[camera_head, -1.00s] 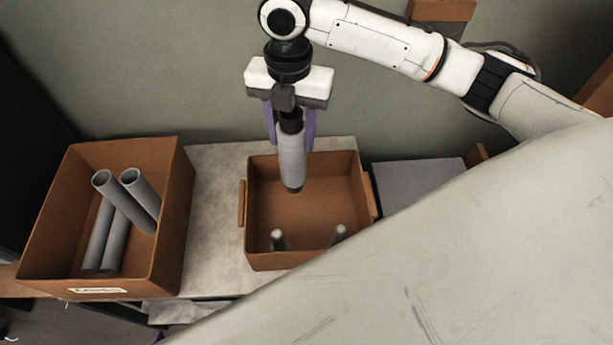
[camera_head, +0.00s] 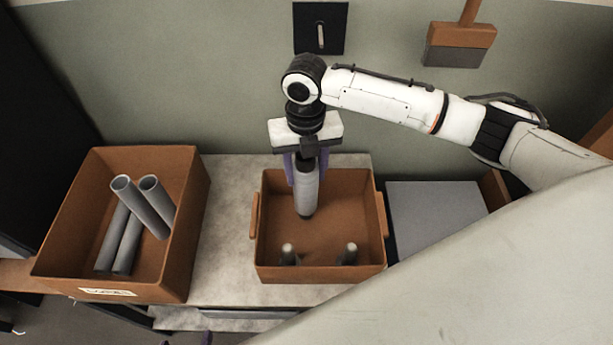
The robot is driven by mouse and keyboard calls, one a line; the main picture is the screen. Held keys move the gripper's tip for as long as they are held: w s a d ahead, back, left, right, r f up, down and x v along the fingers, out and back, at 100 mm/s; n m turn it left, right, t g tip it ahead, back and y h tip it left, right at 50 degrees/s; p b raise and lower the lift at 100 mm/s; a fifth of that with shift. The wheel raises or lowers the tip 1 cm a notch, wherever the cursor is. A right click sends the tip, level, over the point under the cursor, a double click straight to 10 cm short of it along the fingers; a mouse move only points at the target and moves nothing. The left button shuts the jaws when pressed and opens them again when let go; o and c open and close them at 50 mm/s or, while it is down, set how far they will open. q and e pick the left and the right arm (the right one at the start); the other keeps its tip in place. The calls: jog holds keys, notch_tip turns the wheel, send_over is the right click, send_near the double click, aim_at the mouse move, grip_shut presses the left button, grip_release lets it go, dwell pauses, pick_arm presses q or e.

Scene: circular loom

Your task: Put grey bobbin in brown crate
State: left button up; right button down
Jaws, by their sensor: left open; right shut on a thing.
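The grey bobbin (camera_head: 306,190) hangs upright in my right gripper (camera_head: 306,165), which is shut on its dark top end. The gripper is over the back part of the brown crate (camera_head: 321,273), and the bobbin's lower end overlaps the crate's interior; I cannot tell how far it is below the rim. Two grey-topped upright pieces (camera_head: 288,254) stand at the front of the crate, their lower parts partly hidden.
A larger brown box (camera_head: 180,285) with a label stands left, holding several grey tubes (camera_head: 128,230). A pale worktop (camera_head: 225,215) lies bare between the box and crate. A grey flat panel (camera_head: 435,215) is to the right. A large pale surface (camera_head: 480,290) covers the lower right.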

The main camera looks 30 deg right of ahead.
jog(key=shift+f, duration=1.25)
jog(key=c, duration=0.9)
grip_release()
jog(key=shift+f, duration=0.15)
jog(key=shift+c, duration=0.2)
notch_tip(320, 180, up, 12)
jog(key=shift+r, duration=0.2)
